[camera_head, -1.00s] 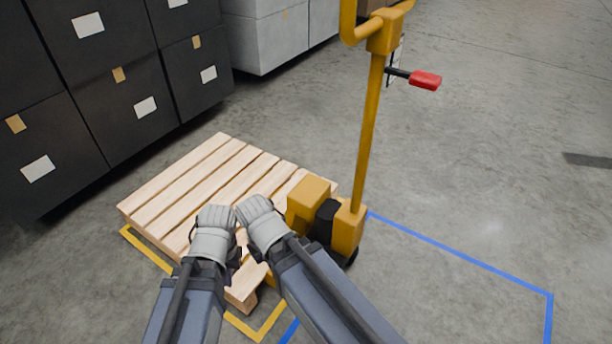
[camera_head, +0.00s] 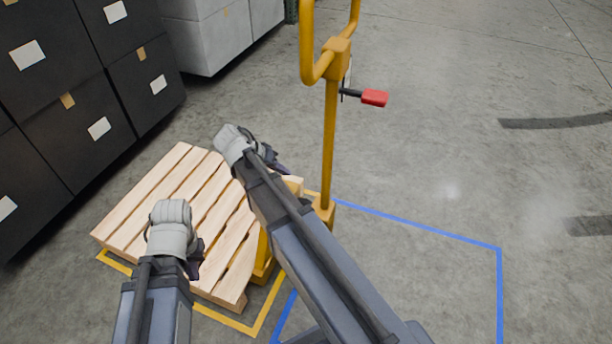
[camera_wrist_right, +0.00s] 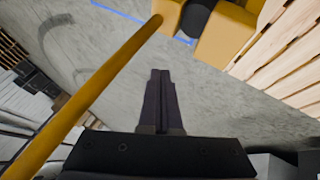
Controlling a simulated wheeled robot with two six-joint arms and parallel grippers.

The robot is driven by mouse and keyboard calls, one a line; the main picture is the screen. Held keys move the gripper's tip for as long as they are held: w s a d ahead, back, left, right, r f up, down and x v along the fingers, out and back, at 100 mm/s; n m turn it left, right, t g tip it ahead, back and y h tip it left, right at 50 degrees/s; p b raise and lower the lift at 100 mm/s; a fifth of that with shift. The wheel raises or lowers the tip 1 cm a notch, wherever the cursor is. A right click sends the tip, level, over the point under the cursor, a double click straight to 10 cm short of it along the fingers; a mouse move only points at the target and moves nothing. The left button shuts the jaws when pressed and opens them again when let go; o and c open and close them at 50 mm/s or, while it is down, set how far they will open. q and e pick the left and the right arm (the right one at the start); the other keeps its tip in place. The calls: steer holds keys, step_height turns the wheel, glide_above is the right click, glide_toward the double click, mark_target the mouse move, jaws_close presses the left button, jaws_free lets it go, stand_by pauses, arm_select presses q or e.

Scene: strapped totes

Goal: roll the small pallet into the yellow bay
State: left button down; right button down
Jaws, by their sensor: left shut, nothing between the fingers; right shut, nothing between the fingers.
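The small wooden pallet (camera_head: 158,197) lies at the left of the head view. Parts of the yellow bay outline (camera_head: 232,322) show along its near and right sides; the far side is hidden. The yellow pallet jack (camera_head: 328,150) stands at the pallet's right end, its post upright; my right arm hides part of its base. In the right wrist view its yellow post (camera_wrist_right: 95,92) runs beside the gripper. My left gripper (camera_head: 195,264) is shut and empty over the pallet's near edge. My right gripper (camera_head: 284,169) is shut and empty above the pallet's far right part, left of the post.
Black boxes (camera_head: 75,130) with white labels are stacked at the left, close behind the pallet. Grey boxes (camera_head: 205,45) stand at the back. A blue floor outline (camera_head: 420,226) lies right of the jack. The floor (camera_head: 450,130) at the right is clear.

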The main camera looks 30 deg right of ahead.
steer(key=s+d+f+b, duration=0.2)
steer(key=d+f+b, duration=0.5)
steer(key=d+f, duration=0.1)
steer(key=shift+d, duration=0.6)
